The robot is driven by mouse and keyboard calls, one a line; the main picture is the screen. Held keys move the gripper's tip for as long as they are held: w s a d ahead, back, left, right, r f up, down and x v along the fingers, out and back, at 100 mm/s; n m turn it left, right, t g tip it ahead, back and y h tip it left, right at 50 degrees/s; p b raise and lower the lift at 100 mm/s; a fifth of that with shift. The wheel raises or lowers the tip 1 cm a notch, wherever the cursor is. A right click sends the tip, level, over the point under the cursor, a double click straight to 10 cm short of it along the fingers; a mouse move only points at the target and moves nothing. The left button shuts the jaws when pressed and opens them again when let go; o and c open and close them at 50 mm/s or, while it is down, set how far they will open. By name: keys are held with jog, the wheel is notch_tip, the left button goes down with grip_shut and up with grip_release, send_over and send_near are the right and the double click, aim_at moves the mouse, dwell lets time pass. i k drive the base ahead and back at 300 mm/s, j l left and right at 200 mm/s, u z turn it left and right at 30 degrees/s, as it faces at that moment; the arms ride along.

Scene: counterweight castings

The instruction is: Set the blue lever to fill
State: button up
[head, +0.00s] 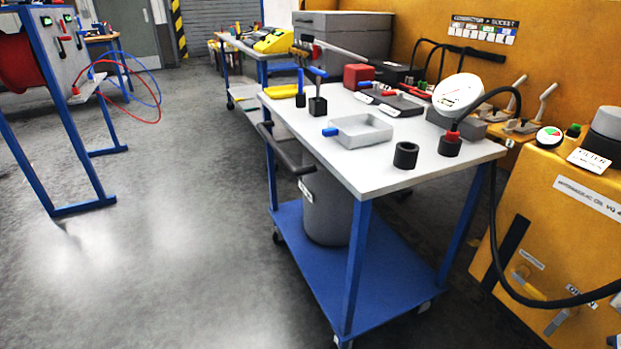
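I cannot make out a lever that is clearly the blue lever, and no "fill" marking is readable. A blue-handled piece (318,72) stands in a small black holder on the white-topped cart (375,178). A short blue grip (331,132) sticks out from the left side of a shallow grey tray (361,130) on the same cart. On the orange machine (560,225) at the right, a yellow lever (529,288) sits low on the front face between small labels. My gripper is not in view.
A blue-framed panel stand (50,90) with red and blue hoses is at the left. A black hose (495,240) hangs between the cart and the orange machine. A grey bin (327,205) stands on the cart's lower shelf. Open grey floor (170,230) lies at the left and centre.

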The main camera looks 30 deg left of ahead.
aim_at(367, 83)
jog(key=j+u, duration=0.1)
jog(key=u, duration=2.35)
jog(key=i, duration=4.4)
jog(key=l+z, duration=0.1)
jog(key=z, duration=0.55)
